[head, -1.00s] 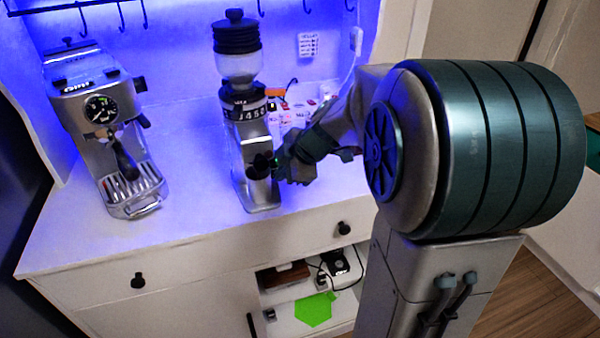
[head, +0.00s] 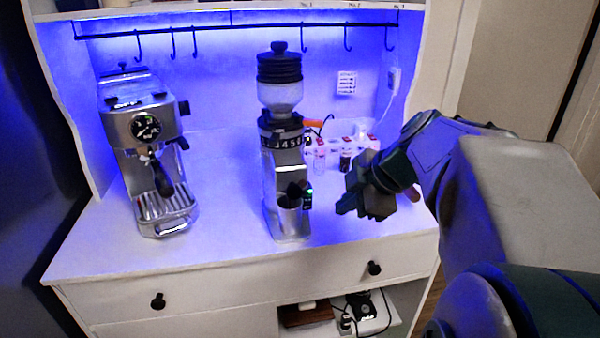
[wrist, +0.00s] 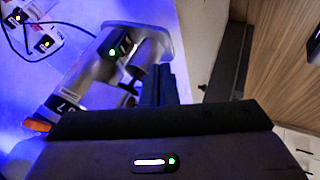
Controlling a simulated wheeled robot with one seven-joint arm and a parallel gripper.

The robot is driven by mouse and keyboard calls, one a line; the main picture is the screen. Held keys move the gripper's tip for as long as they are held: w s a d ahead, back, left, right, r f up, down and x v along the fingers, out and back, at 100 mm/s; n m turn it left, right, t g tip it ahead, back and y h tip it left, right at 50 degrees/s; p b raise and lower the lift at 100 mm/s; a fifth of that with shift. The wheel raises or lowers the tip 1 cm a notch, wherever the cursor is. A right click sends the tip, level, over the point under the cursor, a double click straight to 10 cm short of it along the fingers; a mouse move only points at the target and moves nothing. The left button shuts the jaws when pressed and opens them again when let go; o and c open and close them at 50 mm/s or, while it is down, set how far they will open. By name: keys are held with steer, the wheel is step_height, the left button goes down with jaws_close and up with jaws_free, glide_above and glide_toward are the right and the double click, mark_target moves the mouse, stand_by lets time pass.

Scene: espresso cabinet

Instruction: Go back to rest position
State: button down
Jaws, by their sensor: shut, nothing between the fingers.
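My gripper (head: 347,200) is shut and empty in the head view. It hangs over the counter, to the right of the coffee grinder (head: 282,165) and apart from it. In the wrist view the dark fingers of my gripper (wrist: 157,85) show close together. The grinder (wrist: 88,78) lies tilted in that picture, just left of the fingers, with a green light on its side. A metal cup (head: 289,220) stands at the grinder's front under the dark spout.
An espresso machine (head: 150,150) stands at the left of the white counter (head: 225,215). Small bottles and boxes (head: 335,155) stand behind my gripper near the wall. A hook rail (head: 235,25) runs above. An open shelf (head: 385,322) with cables lies below.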

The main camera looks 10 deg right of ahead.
steer(key=s+a+f+m+g+h+p, duration=0.1)
steer(key=s+a+f+m+h+p, duration=0.1)
steer(key=s+m, duration=0.4)
steer(key=s+a+f+m+g+h+p, duration=0.2)
steer(key=s+m, duration=0.4)
steer(key=m, duration=0.4)
steer(key=shift+s+a+f+m+p, duration=0.2)
steer(key=shift+a+f+m+p, duration=0.2)
steer(key=shift+a+f+p, duration=0.45)
steer(key=shift+w+d+r, duration=0.1)
steer(key=shift+d+r, duration=0.1)
stand_by(4.2)
steer(key=w+d+r+n+t+y+b, duration=0.1)
steer(key=w+d+r+n+y+b, duration=0.1)
steer(key=w+n, duration=0.4)
steer(key=w+d+r+n+t+y+b, duration=0.2)
steer(key=w+d+r+n+b, duration=0.1)
steer(key=w+n, duration=0.4)
steer(key=d+r+n, duration=0.1)
steer(key=r+n, duration=0.1)
steer(key=n, duration=0.1)
steer(key=shift+n+y, duration=0.3)
